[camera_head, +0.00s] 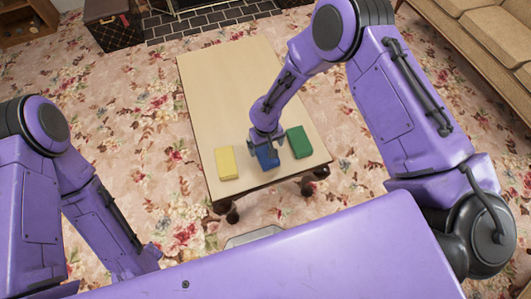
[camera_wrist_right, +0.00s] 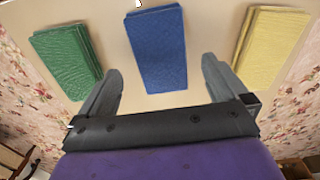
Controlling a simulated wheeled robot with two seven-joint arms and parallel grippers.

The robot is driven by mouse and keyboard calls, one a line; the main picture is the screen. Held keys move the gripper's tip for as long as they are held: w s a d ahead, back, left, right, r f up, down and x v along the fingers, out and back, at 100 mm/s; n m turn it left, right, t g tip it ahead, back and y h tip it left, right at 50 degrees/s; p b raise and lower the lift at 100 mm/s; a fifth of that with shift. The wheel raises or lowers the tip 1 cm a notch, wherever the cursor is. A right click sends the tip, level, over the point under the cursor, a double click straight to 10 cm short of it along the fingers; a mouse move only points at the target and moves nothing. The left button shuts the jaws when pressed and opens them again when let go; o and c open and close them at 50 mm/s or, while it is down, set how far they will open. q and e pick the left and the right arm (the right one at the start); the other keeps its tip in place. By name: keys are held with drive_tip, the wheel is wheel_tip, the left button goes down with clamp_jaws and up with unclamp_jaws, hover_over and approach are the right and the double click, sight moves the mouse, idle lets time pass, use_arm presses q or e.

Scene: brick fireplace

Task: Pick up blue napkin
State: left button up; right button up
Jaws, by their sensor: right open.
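The blue napkin (camera_head: 267,158) lies on the wooden table between the yellow napkin and the green napkin. In the right wrist view the blue napkin (camera_wrist_right: 157,48) lies ahead of and between my open fingers. My right gripper (camera_head: 265,143) is over the blue napkin and hides part of it in the head view. In the wrist view my right gripper (camera_wrist_right: 160,85) is open and empty, with one finger towards each side of the blue napkin. My left arm is at the left of the head view, but its gripper does not show.
The yellow napkin (camera_head: 226,163) and the green napkin (camera_head: 299,142) flank the blue one near the table's front edge. The table (camera_head: 225,90) is bare behind them. A sofa (camera_head: 480,45) stands at the right and a trunk (camera_head: 112,25) at the back left.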

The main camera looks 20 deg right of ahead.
sight(265, 151)
wheel_tip(265, 151, down, 5)
drive_tip(key=shift+w+f, duration=0.1)
drive_tip(key=shift+f, duration=0.1)
drive_tip(key=c, duration=1)
drive_tip(key=shift+r, duration=0.1)
